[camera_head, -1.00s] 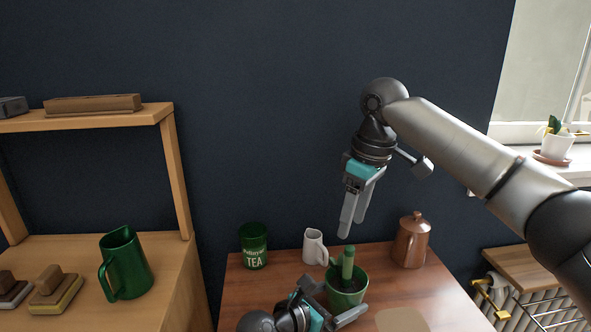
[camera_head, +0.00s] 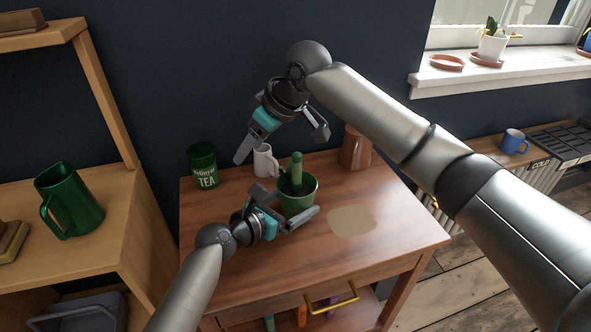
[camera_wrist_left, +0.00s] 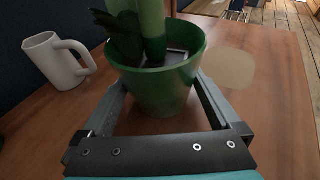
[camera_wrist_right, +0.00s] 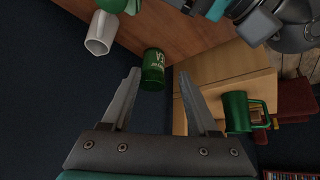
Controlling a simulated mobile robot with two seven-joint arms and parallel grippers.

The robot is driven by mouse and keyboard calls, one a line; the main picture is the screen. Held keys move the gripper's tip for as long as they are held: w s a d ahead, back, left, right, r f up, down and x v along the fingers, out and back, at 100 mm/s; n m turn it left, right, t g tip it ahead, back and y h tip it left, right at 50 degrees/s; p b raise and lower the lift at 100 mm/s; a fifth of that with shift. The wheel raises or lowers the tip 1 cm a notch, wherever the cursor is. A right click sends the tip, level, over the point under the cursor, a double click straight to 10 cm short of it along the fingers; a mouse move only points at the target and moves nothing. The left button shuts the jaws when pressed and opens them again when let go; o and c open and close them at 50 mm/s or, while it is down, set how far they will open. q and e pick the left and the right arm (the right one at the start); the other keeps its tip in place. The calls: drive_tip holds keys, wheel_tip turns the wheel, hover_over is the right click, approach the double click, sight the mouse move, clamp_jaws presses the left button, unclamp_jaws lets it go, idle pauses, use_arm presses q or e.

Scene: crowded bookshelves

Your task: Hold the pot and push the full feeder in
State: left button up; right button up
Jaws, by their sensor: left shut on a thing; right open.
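The green pot (camera_head: 299,203) stands on the wooden table, and it fills the middle of the left wrist view (camera_wrist_left: 157,86). The feeder, a green cylinder (camera_head: 297,167), stands upright in it; its lower end is hidden inside the pot. It also shows in the left wrist view (camera_wrist_left: 152,30), beside dark green leaves. My left gripper (camera_head: 290,207) is shut on the pot, one finger on each side. My right gripper (camera_head: 243,152) is open and empty, above the table's back, left of the feeder and apart from it. In its wrist view the fingers (camera_wrist_right: 159,80) point towards the tea tin.
A green tea tin (camera_head: 203,167), a white mug (camera_head: 265,161) and a copper pot (camera_head: 355,149) stand along the table's back. A beige mat (camera_head: 352,221) lies right of the pot. A shelf with a green jug (camera_head: 69,203) is at left. The table's front right is clear.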

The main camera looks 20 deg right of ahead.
drive_tip(key=a+t+y, duration=0.2)
wheel_tip(320, 180, up, 3)
drive_tip(key=m+t, duration=0.6)
drive_tip(key=t, duration=0.4)
hover_over(300, 164)
drive_tip(key=a, duration=0.4)
drive_tip(key=s+d+f+h, duration=0.2)
drive_tip(key=s+d+f, duration=0.45)
drive_tip(key=s, duration=0.35)
drive_tip(key=shift+r+x, duration=0.2)
drive_tip(key=shift+x, duration=2.65)
drive_tip(key=shift+r+x, duration=0.15)
drive_tip(key=shift+x, duration=2.7)
drive_tip(key=shift+d, duration=0.1)
clamp_jaws()
